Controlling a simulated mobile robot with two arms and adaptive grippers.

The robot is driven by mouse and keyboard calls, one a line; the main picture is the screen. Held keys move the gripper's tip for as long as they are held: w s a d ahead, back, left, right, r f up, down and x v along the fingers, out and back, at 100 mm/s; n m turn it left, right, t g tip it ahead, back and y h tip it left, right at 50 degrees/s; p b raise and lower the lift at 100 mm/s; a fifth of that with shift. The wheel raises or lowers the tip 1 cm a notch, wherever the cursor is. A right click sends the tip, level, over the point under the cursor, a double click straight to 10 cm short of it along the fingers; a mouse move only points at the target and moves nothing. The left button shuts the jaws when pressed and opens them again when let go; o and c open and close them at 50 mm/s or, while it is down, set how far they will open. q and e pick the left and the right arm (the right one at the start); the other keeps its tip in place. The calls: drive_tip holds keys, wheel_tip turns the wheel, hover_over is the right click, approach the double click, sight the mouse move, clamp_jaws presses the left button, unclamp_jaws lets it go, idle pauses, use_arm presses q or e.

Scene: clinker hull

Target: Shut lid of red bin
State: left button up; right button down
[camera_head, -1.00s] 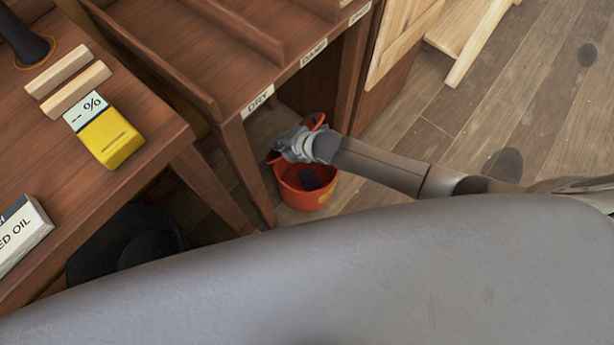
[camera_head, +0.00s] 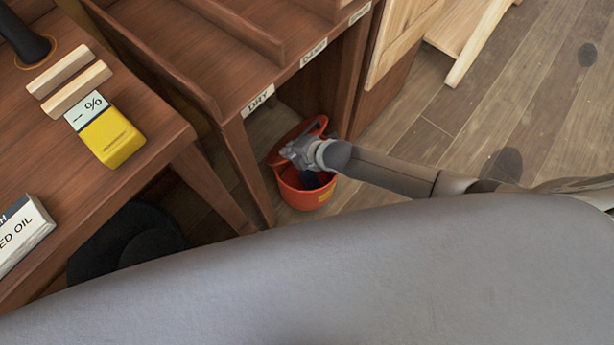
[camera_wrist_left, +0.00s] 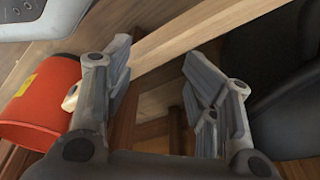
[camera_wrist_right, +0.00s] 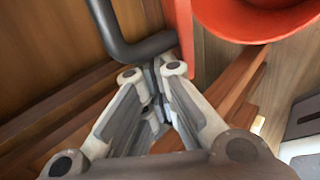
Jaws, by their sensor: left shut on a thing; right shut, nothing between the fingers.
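The red bin (camera_head: 295,197) stands on the floor under the bench, with a yellow label and something dark inside. Its red lid (camera_head: 318,125) is raised at the back. My right gripper (camera_head: 292,151) is over the bin's opening, in front of the lid and hiding part of it. In the right wrist view its fingers (camera_wrist_right: 155,80) are together and empty, beside a dark bent bar (camera_wrist_right: 125,45) and the red bin (camera_wrist_right: 262,18). My left gripper (camera_wrist_left: 155,75) shows only in its wrist view, fingers apart; what it holds is unclear.
The bench (camera_head: 235,120) with a DRY label rises close beside the bin, its leg next to it. A table (camera_head: 150,115) at left carries a yellow box (camera_head: 110,140), wooden blocks (camera_head: 75,90) and an oil box (camera_head: 22,235). Wooden floor (camera_head: 430,130) is open at right.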

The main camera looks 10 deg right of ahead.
use_arm(q)
drive_tip(key=shift+s+d+f, duration=0.1)
drive_tip(key=shift+r, duration=0.25)
use_arm(e)
drive_tip(key=s+f, duration=0.1)
drive_tip(key=d+f, duration=0.1)
drive_tip(key=shift+s+d+f, duration=0.2)
drive_tip(key=shift+s+f, duration=0.1)
drive_tip(key=shift+s, duration=0.1)
